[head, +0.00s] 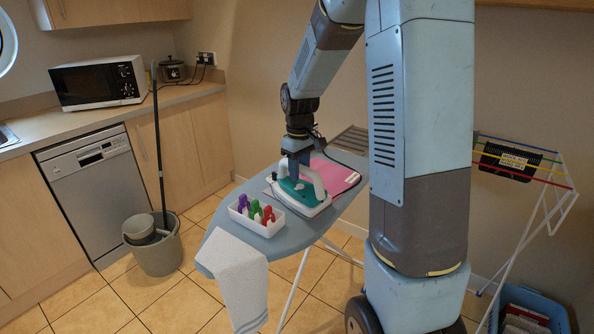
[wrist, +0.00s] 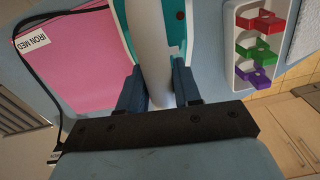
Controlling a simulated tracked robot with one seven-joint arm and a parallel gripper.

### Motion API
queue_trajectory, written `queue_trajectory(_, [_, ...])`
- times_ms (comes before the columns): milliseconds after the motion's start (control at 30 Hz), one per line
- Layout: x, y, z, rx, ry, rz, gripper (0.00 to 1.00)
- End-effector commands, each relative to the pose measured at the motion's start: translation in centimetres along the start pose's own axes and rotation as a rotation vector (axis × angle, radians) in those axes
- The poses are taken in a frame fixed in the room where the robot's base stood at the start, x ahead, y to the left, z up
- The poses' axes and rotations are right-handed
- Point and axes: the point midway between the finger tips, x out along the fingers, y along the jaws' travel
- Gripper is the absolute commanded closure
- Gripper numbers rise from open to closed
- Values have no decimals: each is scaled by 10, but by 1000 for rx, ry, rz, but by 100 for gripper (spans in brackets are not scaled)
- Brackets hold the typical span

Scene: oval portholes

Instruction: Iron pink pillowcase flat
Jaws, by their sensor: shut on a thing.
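The pink pillowcase (head: 334,178) lies on the blue-grey ironing board (head: 222,252) and looks flat where it shows; it also shows at the left of the wrist view (wrist: 65,65). A white label on it reads "IRON MED" in the wrist view. The teal and white iron (head: 304,196) is at the pillowcase's near left edge. My gripper (head: 298,166) is shut on the iron's white handle, with one finger on each side in the wrist view (wrist: 158,88). The iron hides part of the cloth. I cannot tell whether its soleplate touches the cloth.
A white tray (head: 256,226) of red, green and purple pegs stands close beside the iron. A pale towel (head: 238,282) hangs over the board's near end. A dark cord (wrist: 57,100) runs over the pillowcase. A bucket with a mop (head: 155,245) stands left; a drying rack (head: 530,200) stands right.

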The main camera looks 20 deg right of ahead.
Motion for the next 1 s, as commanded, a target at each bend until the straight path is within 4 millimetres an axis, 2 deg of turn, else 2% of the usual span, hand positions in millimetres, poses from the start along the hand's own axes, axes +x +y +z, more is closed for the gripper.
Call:
queue_trajectory(233, [-7, 1, -1, 0, 5, 3, 100])
queue_trajectory(1000, [-55, 1, -1, 0, 5, 3, 100])
